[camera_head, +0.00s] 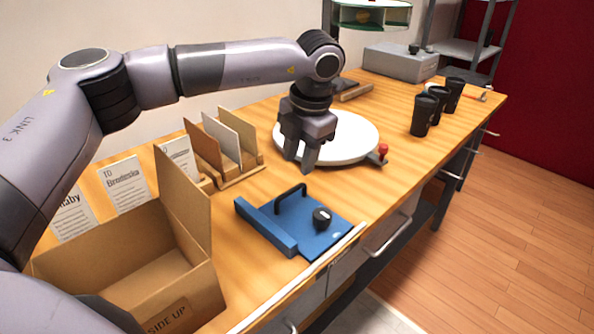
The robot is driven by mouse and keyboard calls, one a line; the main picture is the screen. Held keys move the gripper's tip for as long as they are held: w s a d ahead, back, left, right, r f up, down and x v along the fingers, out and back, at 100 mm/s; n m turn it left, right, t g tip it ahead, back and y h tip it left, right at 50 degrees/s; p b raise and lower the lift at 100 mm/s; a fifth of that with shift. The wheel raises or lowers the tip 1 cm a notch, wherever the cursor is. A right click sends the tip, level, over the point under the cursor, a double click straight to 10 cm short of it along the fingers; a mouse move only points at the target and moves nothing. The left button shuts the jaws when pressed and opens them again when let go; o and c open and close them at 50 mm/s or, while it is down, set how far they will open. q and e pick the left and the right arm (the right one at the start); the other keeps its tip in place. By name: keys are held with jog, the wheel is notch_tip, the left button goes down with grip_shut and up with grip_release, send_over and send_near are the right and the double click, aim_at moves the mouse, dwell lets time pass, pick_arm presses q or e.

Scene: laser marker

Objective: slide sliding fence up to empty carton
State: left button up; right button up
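The blue sliding fence (266,227) is a low upright bar on a blue plate with a black arched handle (290,196) and a black knob (321,218). It sits near the table's front edge, to the right of the empty carton (185,262) with a gap between them. The carton is open, brown and has its flaps up; its inside looks empty. My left gripper (299,163) points down by the front left rim of the white round plate, behind the fence and apart from it. Its fingers are spread with nothing between them. My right gripper is not in view.
The white round plate (345,140) has a red knob (382,149) at its edge. A wooden rack (238,178) with upright boards stands behind the fence. Labelled cards (124,184) lean behind the carton. Black cups (423,115) stand far right. Bare wood separates carton and fence.

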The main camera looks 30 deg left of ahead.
aim_at(294, 188)
pick_arm(q)
jog(key=shift+w+a+f+p, duration=0.1)
jog(key=shift+a+f, duration=0.1)
jog(key=shift+f, duration=0.95)
jog(key=shift+a+f+p, duration=0.15)
jog(key=shift+a+f, duration=0.05)
jog(key=shift+f, duration=0.95)
jog(key=shift+w+a+f+p, duration=0.1)
jog(key=shift+a+f, duration=0.1)
jog(key=shift+f, duration=0.95)
grip_shut()
